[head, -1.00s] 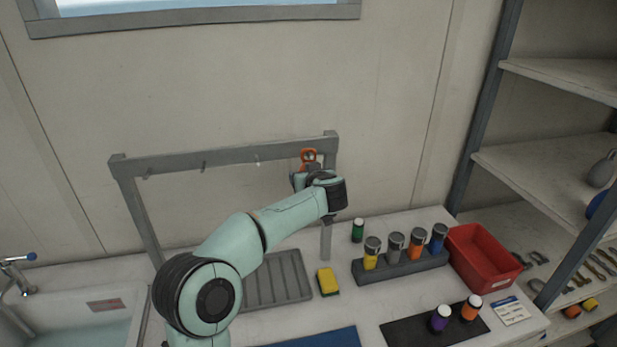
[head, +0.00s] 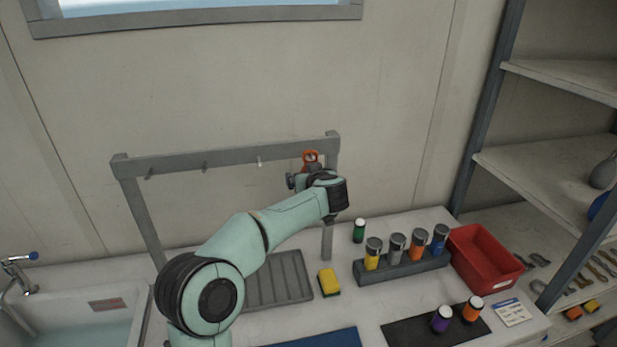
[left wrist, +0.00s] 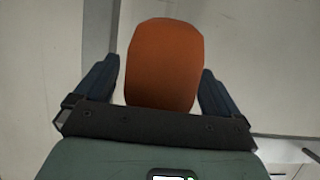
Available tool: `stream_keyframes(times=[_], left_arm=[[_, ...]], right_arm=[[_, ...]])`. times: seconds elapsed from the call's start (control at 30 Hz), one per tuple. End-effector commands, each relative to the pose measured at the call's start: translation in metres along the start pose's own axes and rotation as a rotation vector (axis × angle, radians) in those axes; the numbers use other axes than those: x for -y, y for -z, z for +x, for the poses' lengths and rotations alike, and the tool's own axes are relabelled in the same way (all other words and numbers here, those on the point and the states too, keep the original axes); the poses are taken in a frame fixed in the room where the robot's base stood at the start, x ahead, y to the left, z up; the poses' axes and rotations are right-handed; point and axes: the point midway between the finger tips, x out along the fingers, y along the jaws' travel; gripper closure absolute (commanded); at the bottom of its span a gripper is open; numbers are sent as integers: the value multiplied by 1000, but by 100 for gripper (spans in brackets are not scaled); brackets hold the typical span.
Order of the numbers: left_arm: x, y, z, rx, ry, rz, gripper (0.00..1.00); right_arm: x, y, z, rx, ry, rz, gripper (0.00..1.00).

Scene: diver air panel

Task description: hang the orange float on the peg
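The orange float (head: 311,157) shows as a small orange loop near the right end of the grey rack's top bar (head: 230,154). My left gripper (head: 304,177) is just below and in front of it and hides its lower part. In the left wrist view the float's rounded orange body (left wrist: 165,65) stands between the two dark fingers, with a narrow gap at the left finger. The fingers look spread. Pegs (head: 205,166) show along the bar, one of them pale (head: 259,163). Any peg behind the float is hidden. My right gripper is not in view.
A yellow sponge (head: 328,281) and a ribbed grey tray (head: 280,280) lie below the rack. To the right are a holder (head: 405,267) with several coloured canisters, a green-bodied bottle (head: 359,231) and a red bin (head: 479,262). A sink (head: 90,325) is at left.

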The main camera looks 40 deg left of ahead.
Motion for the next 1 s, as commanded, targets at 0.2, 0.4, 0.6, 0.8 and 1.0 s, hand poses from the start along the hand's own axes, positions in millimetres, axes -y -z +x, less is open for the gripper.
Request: stream_keyframes(times=[0.2,0.4,0.6,0.8,1.0], left_arm=[[-2,0,-17,-1,-6,0,2],[-1,-1,-60,-1,-6,1,2],[-1,-1,-102,-1,-5,1,2],[0,0,-128,-1,-2,0,2],[0,0,-135,0,0,0,2]], right_arm=[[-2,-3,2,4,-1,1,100],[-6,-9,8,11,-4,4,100],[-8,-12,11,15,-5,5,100],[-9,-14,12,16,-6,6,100],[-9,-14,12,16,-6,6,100]])
